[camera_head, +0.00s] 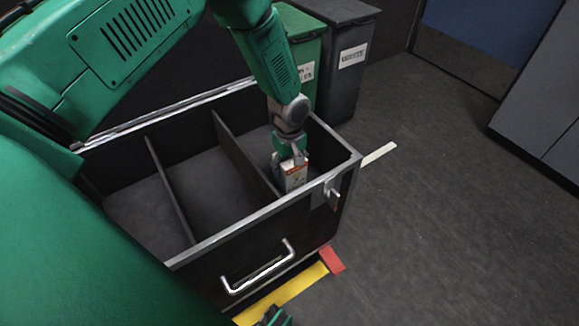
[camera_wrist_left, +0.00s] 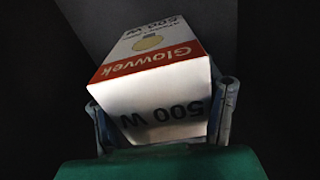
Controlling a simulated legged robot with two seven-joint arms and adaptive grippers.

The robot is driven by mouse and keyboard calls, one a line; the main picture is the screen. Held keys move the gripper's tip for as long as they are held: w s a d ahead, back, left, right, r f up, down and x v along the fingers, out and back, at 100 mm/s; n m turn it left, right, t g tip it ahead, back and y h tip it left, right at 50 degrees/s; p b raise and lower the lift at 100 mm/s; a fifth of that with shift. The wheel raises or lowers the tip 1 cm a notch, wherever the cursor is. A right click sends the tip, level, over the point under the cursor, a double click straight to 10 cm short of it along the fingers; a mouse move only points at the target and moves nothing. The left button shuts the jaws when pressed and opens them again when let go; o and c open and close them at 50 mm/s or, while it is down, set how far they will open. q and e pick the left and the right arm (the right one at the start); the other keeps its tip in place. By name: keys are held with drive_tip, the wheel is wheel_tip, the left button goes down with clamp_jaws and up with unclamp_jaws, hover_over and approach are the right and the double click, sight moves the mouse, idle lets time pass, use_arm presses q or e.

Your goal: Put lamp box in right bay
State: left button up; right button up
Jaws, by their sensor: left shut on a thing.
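The lamp box (camera_head: 296,176) is small and white with an orange-red band. In the left wrist view the lamp box (camera_wrist_left: 155,60) fills the middle and shows "Glowvek" and "500 W". My left gripper (camera_head: 290,160) points down and is shut on it, one finger on each side. The box is over or within the right bay (camera_head: 262,146) of the dark open drawer, close to the front wall. I cannot tell whether it touches the bay floor.
Two dividers (camera_head: 170,190) split the drawer (camera_head: 215,243) into bays; the left and middle ones look empty. A latch (camera_head: 331,193) sits at its front right corner. Green (camera_head: 305,60) and grey (camera_head: 345,55) bins stand behind. A green-black part shows at the bottom edge.

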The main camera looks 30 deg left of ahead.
use_arm(q)
drive_tip(key=shift+f, duration=0.1)
drive_tip(key=o, duration=1.2)
drive_tip(key=shift+a, duration=0.1)
drive_tip(key=shift+a+f, duration=0.1)
drive_tip(key=shift+a, duration=0.05)
wheel_tip(320, 180, up, 12)
drive_tip(key=p, duration=0.4)
drive_tip(key=shift+s+r+p, duration=0.1)
drive_tip(key=shift+r+p, duration=0.1)
drive_tip(key=shift+p, duration=0.1)
